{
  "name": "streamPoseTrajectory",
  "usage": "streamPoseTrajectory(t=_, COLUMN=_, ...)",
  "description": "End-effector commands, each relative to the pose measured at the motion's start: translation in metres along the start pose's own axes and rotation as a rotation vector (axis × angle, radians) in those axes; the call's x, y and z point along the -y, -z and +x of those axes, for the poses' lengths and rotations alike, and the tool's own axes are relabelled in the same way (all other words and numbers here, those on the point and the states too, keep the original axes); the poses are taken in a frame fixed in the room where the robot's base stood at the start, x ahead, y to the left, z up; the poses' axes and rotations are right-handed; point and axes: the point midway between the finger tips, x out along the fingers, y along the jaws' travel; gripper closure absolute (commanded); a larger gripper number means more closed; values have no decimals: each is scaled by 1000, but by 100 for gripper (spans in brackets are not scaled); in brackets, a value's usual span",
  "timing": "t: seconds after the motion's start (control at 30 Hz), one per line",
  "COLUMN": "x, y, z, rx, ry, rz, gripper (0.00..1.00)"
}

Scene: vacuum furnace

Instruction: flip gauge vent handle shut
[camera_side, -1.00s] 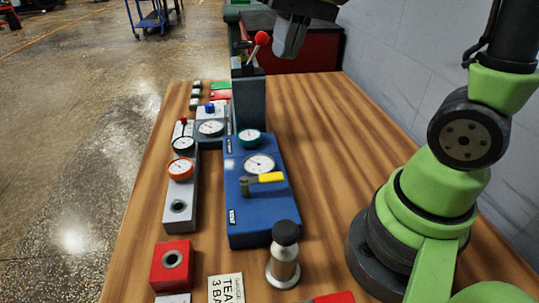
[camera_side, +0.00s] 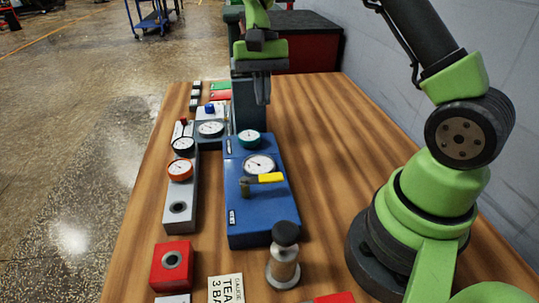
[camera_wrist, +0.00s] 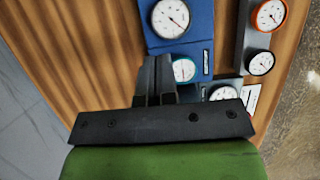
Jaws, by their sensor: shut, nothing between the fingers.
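The yellow handle (camera_side: 268,178) lies roughly level, pointing right from an olive-brown stem (camera_side: 244,187) on the blue block (camera_side: 255,220). It sits just below a white-faced gauge (camera_side: 258,164); that gauge also shows in the wrist view (camera_wrist: 170,18), where the handle is out of frame. My gripper (camera_side: 262,98) is shut and empty, pointing down beyond the blue block, in front of the dark upright column. In the wrist view its fingers (camera_wrist: 155,66) are together, beside the teal-rimmed gauge (camera_wrist: 184,69). The red-knobbed lever on the column is hidden behind my gripper.
A grey manifold with an orange-rimmed gauge (camera_side: 180,169) and a black-rimmed gauge (camera_side: 183,145) stands left of the blue block. A black-capped metal cylinder (camera_side: 284,260) and a red block (camera_side: 172,266) stand at the front. The wooden table is clear right of the blue block.

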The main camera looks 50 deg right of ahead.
Motion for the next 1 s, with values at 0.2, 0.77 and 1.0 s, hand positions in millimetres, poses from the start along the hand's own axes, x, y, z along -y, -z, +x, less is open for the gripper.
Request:
streamPoseTrajectory(t=0.2, x=0, y=0, z=5, rx=1, ry=-2, rz=-1, gripper=100)
streamPoseTrajectory(t=0.77, x=0, y=-9, z=104, rx=1, ry=-2, rz=-4, gripper=100)
streamPoseTrajectory(t=1.0, x=0, y=-33, z=113, rx=-1, ry=0, rz=-2, gripper=100)
